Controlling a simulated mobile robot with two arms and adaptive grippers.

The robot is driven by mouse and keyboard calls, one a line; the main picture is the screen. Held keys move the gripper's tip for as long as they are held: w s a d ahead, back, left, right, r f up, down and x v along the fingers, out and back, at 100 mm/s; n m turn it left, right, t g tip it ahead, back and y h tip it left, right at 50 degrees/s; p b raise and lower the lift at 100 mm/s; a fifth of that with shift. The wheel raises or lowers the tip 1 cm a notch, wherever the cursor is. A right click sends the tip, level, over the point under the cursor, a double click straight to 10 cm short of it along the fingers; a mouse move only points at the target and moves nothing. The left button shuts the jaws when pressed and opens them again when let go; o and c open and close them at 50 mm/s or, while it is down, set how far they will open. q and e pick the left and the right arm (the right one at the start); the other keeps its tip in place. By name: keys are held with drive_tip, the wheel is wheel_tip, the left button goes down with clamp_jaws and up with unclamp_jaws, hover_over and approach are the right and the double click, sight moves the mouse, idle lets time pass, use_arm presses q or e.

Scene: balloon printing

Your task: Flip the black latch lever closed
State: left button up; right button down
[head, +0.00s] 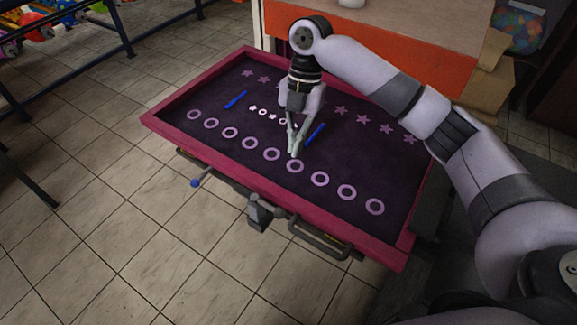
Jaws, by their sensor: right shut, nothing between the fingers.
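A dark latch piece (263,211) sits at the middle of the near edge of the pink-framed printing screen (180,153), sticking out below the rim. Which part of it is the lever, and whether it is open or closed, is too small to tell. My right gripper (296,152) points down over the dark purple panel of the screen, up and to the right of the latch and apart from it. Its fingers are together and empty, close to a printed ring. My left gripper is not in view.
A thin rod with a blue knob (195,183) sticks out left of the latch. A dark bar handle (318,241) is on its right. Two blue strips (235,100) lie on the panel. The tiled floor (110,230) in front is clear. An orange-fronted counter (420,72) stands behind.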

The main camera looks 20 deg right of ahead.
drive_tip(key=p, duration=0.2)
hover_over(285, 200)
drive_tip(key=w+d, duration=0.3)
drive_tip(key=w, duration=0.1)
drive_tip(key=x, duration=0.5)
drive_tip(key=w+d+x, duration=0.1)
drive_tip(key=x, duration=0.1)
drive_tip(key=shift+f, duration=0.6)
drive_tip(key=shift+s+a+f+p, duration=0.3)
drive_tip(key=shift+s+a+f, duration=0.05)
drive_tip(key=shift+s+a, duration=0.2)
drive_tip(key=shift+s+a+f+p, duration=0.25)
drive_tip(key=shift+s+a+f, duration=0.05)
drive_tip(key=shift+s+a, duration=0.2)
drive_tip(key=shift+s+a+f, duration=0.15)
drive_tip(key=shift+s+a, duration=0.1)
drive_tip(key=shift+s, duration=0.2)
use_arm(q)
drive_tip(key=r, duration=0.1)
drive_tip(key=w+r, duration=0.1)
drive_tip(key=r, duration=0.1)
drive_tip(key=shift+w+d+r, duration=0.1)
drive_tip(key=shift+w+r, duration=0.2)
use_arm(e)
drive_tip(key=shift+f, duration=0.1)
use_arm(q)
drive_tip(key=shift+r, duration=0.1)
use_arm(e)
drive_tip(key=shift+a, duration=0.1)
